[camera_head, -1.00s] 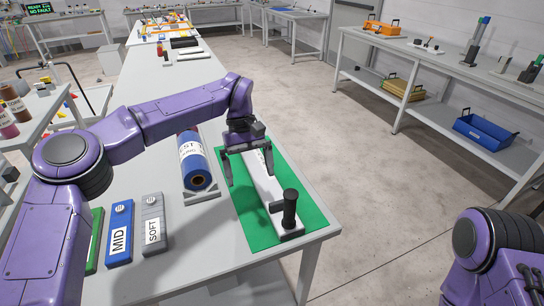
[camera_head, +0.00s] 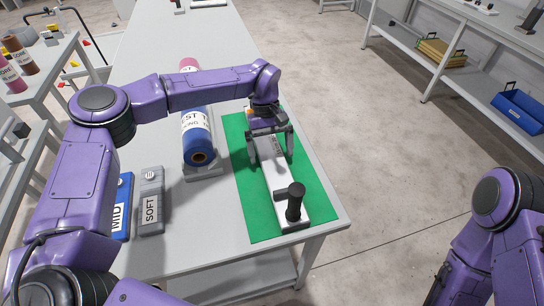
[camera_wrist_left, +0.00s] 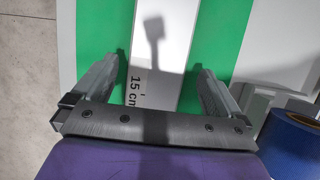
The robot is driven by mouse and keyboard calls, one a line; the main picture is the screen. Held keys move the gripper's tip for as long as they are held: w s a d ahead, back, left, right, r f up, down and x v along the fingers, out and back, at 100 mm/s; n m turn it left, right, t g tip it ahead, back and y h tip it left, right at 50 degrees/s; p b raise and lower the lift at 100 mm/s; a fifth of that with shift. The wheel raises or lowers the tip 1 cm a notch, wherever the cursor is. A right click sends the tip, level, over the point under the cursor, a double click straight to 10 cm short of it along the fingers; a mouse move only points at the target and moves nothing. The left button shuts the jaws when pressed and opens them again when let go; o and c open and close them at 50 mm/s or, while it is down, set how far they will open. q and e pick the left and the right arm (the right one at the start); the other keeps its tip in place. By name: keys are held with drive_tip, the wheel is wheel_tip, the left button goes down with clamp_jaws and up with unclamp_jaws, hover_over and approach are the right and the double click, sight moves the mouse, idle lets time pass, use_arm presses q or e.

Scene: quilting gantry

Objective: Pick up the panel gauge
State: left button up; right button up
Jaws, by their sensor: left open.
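The panel gauge (camera_head: 275,181) is a long white bar with a black upright handle (camera_head: 295,203) near its front end. It lies on a green mat (camera_head: 246,218). My left gripper (camera_head: 271,160) is open above the gauge, with one finger to each side of the bar, behind the handle. In the left wrist view, the gauge (camera_wrist_left: 168,48) runs between the two spread fingers of the gripper (camera_wrist_left: 160,73), and "15 cm" shows on it. Whether the fingertips touch the mat I cannot tell. Only part of my right arm shows, without its gripper.
A blue roll (camera_head: 197,138) on a grey stand is left of the mat. A grey SOFT block (camera_head: 151,200) and a blue MID block (camera_head: 121,205) lie further left. A shelf with a blue bin (camera_head: 519,113) stands across open floor at right.

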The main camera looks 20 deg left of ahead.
use_arm(q)
drive_tip(key=shift+w+f, duration=0.25)
drive_tip(key=shift+f, duration=0.3)
drive_tip(key=shift+w+f, duration=0.25)
drive_tip(key=shift+f, duration=0.3)
drive_tip(key=shift+s+r, duration=0.2)
drive_tip(key=shift+s, duration=0.2)
drive_tip(key=shift+c, duration=0.7)
drive_tip(key=c, duration=1.4)
drive_tip(key=shift+o, duration=0.2)
drive_tip(key=shift+w, duration=0.1)
drive_tip(key=shift+r, duration=0.1)
